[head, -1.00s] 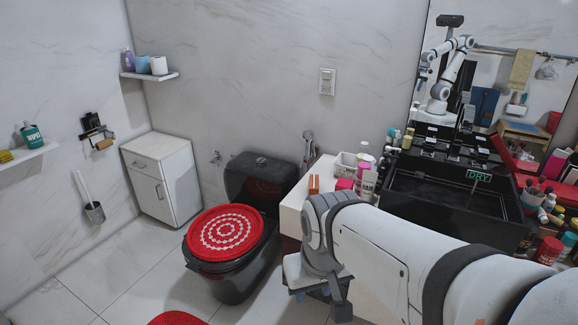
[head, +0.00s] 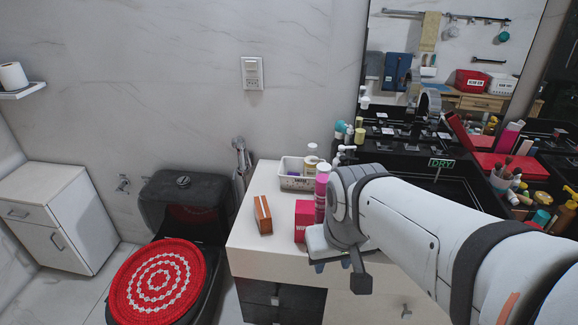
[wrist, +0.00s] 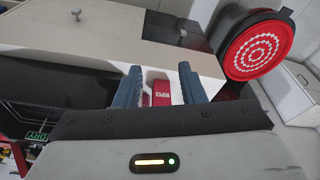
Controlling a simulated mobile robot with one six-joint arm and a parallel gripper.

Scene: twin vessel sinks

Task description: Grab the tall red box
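The tall red box (head: 303,219) with white lettering stands on the white counter, beside a pink bottle (head: 321,192). My gripper (head: 333,266) is at the counter's front, just right of and in front of the red box, its fingers partly hidden by the arm. In the wrist view, my gripper (wrist: 160,70) is open, with two blue-grey fingers apart. The red box (wrist: 161,94) shows in the gap between them, partly cut off by the gripper body. I see no contact with it.
An orange-brown box (head: 262,214) stands left of the red box. A light basket (head: 294,178) with bottles is behind. The black sink with a DRY sign (head: 441,163) lies right. A toilet with a red cover (head: 158,283) is left. The counter's front left is clear.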

